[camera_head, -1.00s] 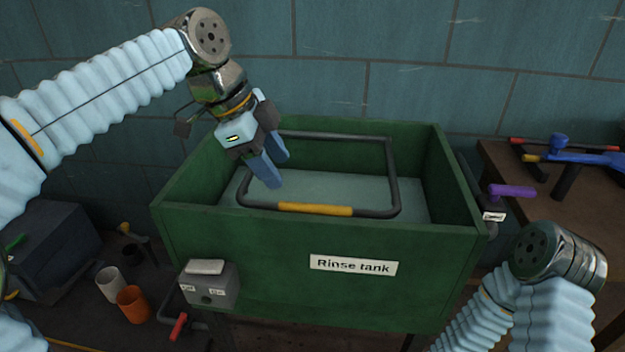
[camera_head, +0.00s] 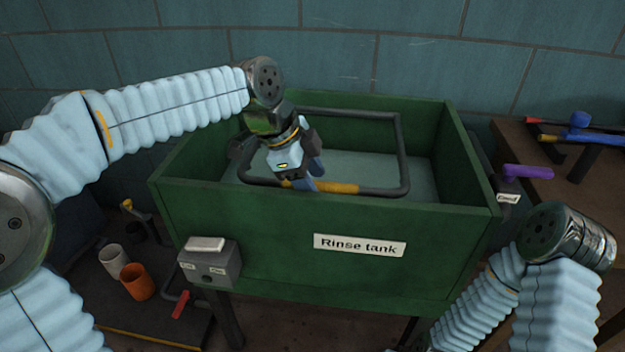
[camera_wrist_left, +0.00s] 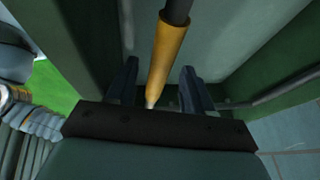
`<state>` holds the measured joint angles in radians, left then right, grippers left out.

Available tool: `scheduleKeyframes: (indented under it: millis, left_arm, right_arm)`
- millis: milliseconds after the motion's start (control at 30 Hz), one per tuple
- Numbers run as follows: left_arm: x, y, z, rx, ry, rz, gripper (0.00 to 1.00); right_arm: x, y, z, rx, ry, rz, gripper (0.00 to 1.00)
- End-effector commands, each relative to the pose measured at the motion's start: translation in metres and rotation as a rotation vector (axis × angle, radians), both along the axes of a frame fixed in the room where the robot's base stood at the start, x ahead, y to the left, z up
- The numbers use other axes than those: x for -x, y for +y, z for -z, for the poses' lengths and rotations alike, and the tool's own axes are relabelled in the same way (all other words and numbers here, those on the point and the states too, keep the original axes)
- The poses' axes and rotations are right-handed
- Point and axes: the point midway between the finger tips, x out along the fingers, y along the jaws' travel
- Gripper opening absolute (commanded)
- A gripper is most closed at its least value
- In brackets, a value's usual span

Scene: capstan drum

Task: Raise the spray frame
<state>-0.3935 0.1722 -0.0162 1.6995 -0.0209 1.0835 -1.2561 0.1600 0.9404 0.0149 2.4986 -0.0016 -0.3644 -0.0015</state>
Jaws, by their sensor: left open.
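The spray frame is a dark tube loop (camera_head: 403,150) inside the green rinse tank (camera_head: 250,230), with a yellow grip (camera_head: 335,187) on its front bar. My left gripper (camera_head: 312,180) is over the front bar at the left part of the yellow grip. In the left wrist view the yellow grip (camera_wrist_left: 167,55) runs between the two open blue fingers (camera_wrist_left: 157,88), with a gap on both sides. The fingers hide part of the grip in the head view. My right arm shows at lower right, but its gripper is not in view.
A grey switch box (camera_head: 209,264) is on the tank's front left, above a red-handled valve (camera_head: 180,305). A purple lever (camera_head: 528,171) is at the tank's right side. White and orange cups (camera_head: 138,281) stand low at left. A bench (camera_head: 560,200) with tools is at right.

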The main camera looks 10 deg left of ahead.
Motion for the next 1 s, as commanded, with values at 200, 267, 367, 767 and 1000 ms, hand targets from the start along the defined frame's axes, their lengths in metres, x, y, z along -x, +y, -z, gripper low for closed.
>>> scheduleKeyframes:
  millis: [200, 267, 367, 767, 1000]
  left_arm:
    - [-0.0011, -0.002, 0.0045, 0.0, -0.001, 0.0, 0.52]
    - [-0.0011, -0.0021, 0.0043, 0.0, -0.001, 0.0, 0.52]
    - [-0.0009, -0.002, 0.0043, 0.0, -0.001, 0.0, 0.47]
    - [-0.0009, -0.0019, 0.0041, 0.0, -0.001, 0.0, 0.0]
    - [-0.0011, -0.0019, 0.0007, 0.0, -0.001, 0.001, 0.0]
  right_arm:
    - [-0.0003, -0.0003, 0.0003, 0.0, -0.001, 0.0, 0.49]
    - [-0.0002, -0.0002, 0.0003, 0.0, -0.001, 0.0, 0.49]
    - [-0.0002, -0.0001, 0.0003, 0.0, -0.001, 0.0, 0.49]
    - [-0.0002, 0.0, 0.0003, 0.0, -0.001, 0.0, 0.49]
    - [0.0001, 0.0004, -0.0024, -0.001, 0.0, 0.0, 0.49]
